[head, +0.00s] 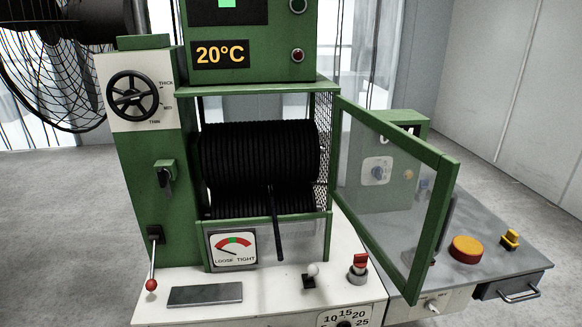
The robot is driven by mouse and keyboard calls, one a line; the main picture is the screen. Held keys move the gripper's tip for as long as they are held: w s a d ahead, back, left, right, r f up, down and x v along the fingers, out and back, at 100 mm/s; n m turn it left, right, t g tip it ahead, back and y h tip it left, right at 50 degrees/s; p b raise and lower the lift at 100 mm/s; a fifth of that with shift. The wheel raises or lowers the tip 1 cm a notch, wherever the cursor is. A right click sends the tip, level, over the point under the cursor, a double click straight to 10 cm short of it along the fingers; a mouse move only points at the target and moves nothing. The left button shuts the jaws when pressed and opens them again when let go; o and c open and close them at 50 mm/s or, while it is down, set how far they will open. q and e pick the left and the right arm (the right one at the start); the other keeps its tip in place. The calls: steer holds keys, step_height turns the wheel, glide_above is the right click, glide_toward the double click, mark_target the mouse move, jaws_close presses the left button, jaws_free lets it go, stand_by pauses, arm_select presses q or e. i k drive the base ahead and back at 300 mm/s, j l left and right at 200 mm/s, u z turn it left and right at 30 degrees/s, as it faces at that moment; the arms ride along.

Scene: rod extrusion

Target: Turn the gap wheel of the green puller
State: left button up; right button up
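The green puller (155,210) stands in the middle of the head view. Its black spoked gap wheel (115,94) sits on a white panel at the upper left. The words THICK, MED and THIN are printed around the wheel's right and lower side. Neither of my grippers is in view, and nothing touches the wheel.
A glazed green door (447,195) stands open at the right, over a grey bench with a red-orange button (466,250). A caged fan (45,75) is close behind the wheel.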

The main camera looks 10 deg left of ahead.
mark_target(132, 96)
steer(key=j+z, duration=0.1)
steer(key=j, duration=0.85)
steer(key=k+j, duration=0.1)
steer(key=j, duration=0.85)
steer(key=z, duration=0.05)
